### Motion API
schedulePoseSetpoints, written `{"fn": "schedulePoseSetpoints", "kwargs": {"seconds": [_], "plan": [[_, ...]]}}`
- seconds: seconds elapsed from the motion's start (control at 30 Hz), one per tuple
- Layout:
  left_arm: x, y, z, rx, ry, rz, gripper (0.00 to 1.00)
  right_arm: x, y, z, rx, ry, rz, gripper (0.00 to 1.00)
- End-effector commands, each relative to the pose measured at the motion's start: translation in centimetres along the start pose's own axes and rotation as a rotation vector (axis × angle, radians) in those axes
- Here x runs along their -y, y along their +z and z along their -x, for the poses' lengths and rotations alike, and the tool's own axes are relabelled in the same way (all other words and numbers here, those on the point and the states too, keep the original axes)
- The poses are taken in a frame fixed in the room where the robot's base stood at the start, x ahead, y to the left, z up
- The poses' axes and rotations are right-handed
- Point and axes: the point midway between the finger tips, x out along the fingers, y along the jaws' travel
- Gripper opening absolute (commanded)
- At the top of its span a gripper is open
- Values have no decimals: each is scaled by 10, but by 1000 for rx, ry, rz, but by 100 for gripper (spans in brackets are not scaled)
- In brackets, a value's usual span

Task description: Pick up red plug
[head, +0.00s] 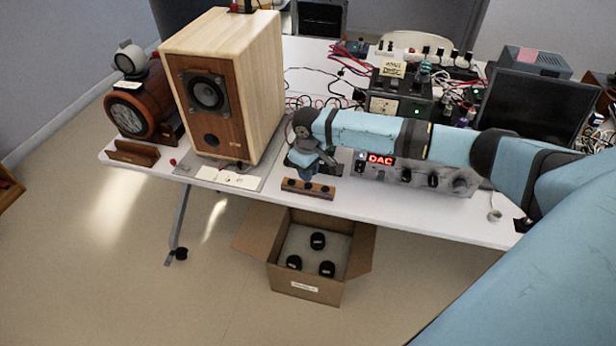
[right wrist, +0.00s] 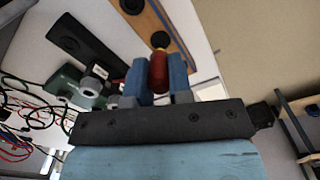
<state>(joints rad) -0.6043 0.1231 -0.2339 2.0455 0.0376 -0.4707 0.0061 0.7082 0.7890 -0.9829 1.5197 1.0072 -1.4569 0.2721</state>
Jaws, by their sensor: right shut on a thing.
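My right gripper (head: 308,172) is low over the table, just behind a small wooden strip with black round sockets (head: 309,189). In the right wrist view, its two blue fingers (right wrist: 159,78) are shut on a red plug (right wrist: 160,72), with one finger on each side. The plug has a rounded orange-brown end. Beyond it lies the wooden strip (right wrist: 157,18). In the head view the held plug is hidden by the gripper. A small red piece (head: 173,162) lies near the table's front edge, left of the wooden speaker. My left gripper is not in view.
The wooden speaker (head: 262,85) stands left of my right gripper. A grey DAC unit (head: 400,172) lies beneath my forearm. Cables and boxes crowd the back right of the white table (head: 470,218). An open cardboard box (head: 308,290) holding black round items stands on the floor in front.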

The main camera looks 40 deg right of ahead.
Motion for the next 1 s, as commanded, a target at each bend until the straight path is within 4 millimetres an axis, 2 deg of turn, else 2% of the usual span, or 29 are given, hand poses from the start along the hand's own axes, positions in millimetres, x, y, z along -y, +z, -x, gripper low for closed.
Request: {"fn": "schedulePoseSetpoints", "kwargs": {"seconds": [0.03,0.3,0.5,0.7,1.0], "plan": [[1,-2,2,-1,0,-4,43,0,-1,16,-5,-1,1,0],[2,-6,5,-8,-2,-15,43,0,-1,94,-4,0,1,0],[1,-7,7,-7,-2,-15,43,0,-1,141,-5,-1,0,0],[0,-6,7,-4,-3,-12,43,0,-1,165,-2,-1,-1,0],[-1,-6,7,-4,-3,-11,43,0,0,172,-1,-1,-1,0]]}}
